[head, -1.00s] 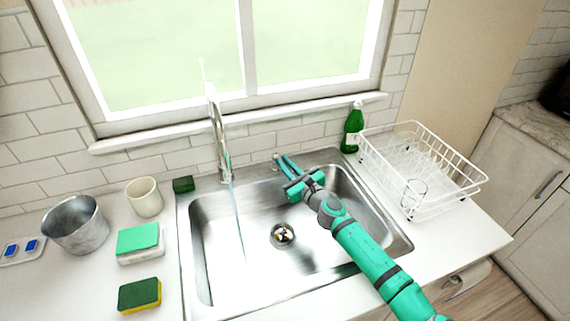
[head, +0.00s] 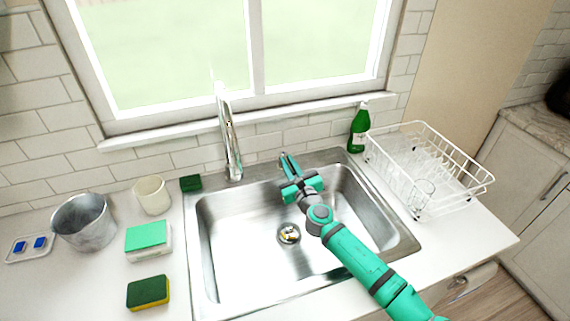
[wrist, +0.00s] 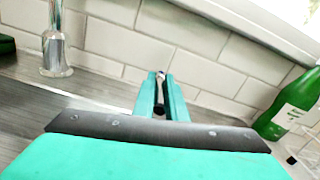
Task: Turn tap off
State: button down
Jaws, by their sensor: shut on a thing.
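The chrome tap spout (head: 229,135) stands upright behind the steel sink (head: 215,230); no water stream shows from it. Its base (wrist: 56,55) is at the left of the wrist view. The separate small tap handle (head: 282,158) stands to the right of the spout on the sink's back edge. My teal gripper (head: 289,163) reaches over the sink's back part to it. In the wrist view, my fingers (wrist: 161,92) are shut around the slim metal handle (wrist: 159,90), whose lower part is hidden.
A green bottle (head: 359,128) and a white dish rack (head: 435,190) with glasses stand to the right. Sponges (head: 148,292), a cream cup (head: 152,195) and a metal pot (head: 84,222) are on the left counter. The tiled wall is close behind the tap.

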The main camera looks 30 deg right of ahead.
jog(key=c, duration=1.8)
grip_release()
jog(key=shift+s, duration=0.15)
jog(key=s+a, duration=0.1)
jog(key=s, duration=0.9)
jog(key=shift+s+a, duration=0.2)
jog(key=shift+s, duration=0.1)
